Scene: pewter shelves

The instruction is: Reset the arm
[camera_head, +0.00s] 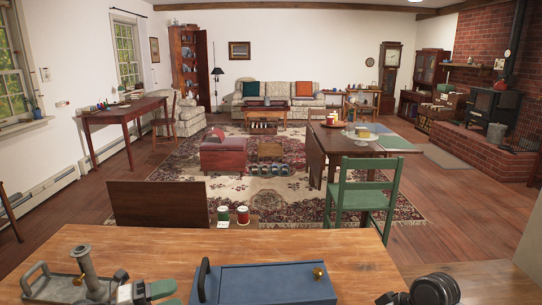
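The wooden table (330,245) fills the bottom of the view. On its left part stands a grey metal candlestick-like piece (91,273) on a grey tray (52,289). Beside it lies a small item with green and pale parts (150,290), cut by the bottom edge. A blue box (265,284) with a black handle and a brass knob sits in the middle. A black rounded object (433,290) is at the lower right.
A green chair (362,205) and a dark wooden table (345,145) stand beyond. A red stool (224,156) is on the rug. Open floor (455,205) lies to the right.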

